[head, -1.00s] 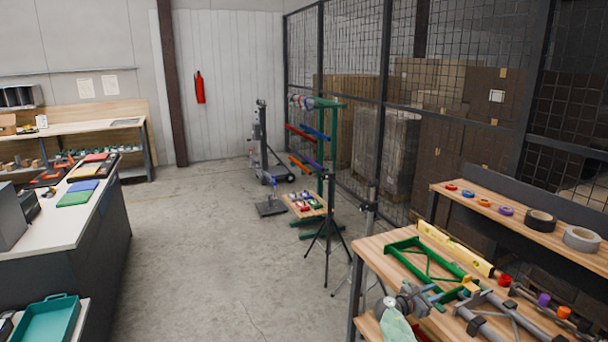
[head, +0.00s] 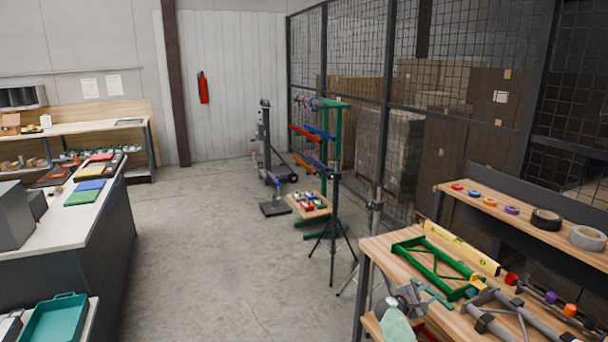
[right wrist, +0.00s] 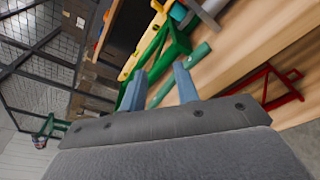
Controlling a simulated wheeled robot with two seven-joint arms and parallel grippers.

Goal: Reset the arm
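My right gripper (head: 424,296) is at the near left edge of the workbench (head: 377,246) at the right in the head view. In the right wrist view, its two blue-grey fingers (right wrist: 158,88) stand apart with nothing visibly held. A green frame (head: 432,268) lies on the bench just beyond the gripper; it also shows past the fingers in the right wrist view (right wrist: 163,45). A teal bar (right wrist: 178,76) lies beyond the fingers, apparently on the bench. My left gripper is not in view.
A yellow level (head: 463,247), grey tubes and clamps lie on the bench. Tape rolls (head: 546,220) sit on the raised shelf. A black tripod (head: 333,225) and a green rack (head: 335,150) stand beyond. A red frame (right wrist: 270,88) is near the gripper. The middle floor is clear.

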